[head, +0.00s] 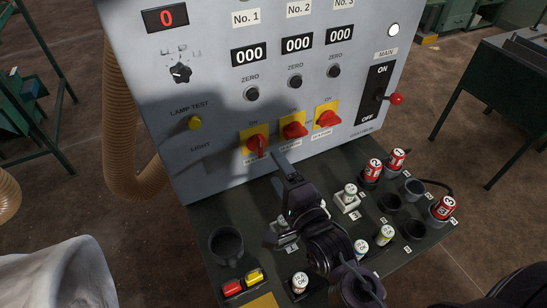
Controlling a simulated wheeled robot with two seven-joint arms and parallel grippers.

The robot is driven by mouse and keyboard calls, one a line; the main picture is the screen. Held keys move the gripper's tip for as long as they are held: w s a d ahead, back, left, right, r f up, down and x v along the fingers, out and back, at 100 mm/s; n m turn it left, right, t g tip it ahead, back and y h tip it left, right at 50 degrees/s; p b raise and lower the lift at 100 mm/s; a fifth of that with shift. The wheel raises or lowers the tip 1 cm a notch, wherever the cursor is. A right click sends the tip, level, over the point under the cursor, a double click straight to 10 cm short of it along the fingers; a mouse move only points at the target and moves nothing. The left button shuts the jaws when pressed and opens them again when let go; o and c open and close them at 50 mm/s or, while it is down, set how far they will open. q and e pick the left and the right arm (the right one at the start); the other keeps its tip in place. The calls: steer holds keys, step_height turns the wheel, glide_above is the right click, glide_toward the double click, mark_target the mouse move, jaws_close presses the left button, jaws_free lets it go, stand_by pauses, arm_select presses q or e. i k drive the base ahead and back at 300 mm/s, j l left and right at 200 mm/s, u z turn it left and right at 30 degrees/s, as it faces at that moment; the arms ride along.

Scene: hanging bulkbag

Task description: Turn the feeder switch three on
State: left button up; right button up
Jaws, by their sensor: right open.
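Three red rotary switches on yellow plates sit in a row low on the grey control panel (215,160). The right-hand one, under the No. 3 column, is feeder switch three (327,118); its red handle lies tilted nearer to level. The middle switch (294,130) has a similar handle. The left switch (256,143) has its handle closer to upright. My right gripper (280,177) is open and empty, in front of the panel, below the left and middle switches and apart from switch three. My left gripper is not in view.
The main switch (378,97) with a red-knobbed lever is right of switch three. Below, a dark shelf (205,275) carries cups, red cans (372,171) and small labelled cylinders (361,248). A ribbed hose (125,130) hangs at left; white fabric (60,275) fills the lower left.

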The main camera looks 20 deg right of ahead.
mark_target(328, 119)
steer(key=k+l, duration=0.15)
steer(key=k, duration=0.35)
steer(key=k+l, duration=0.15)
steer(key=k, duration=0.35)
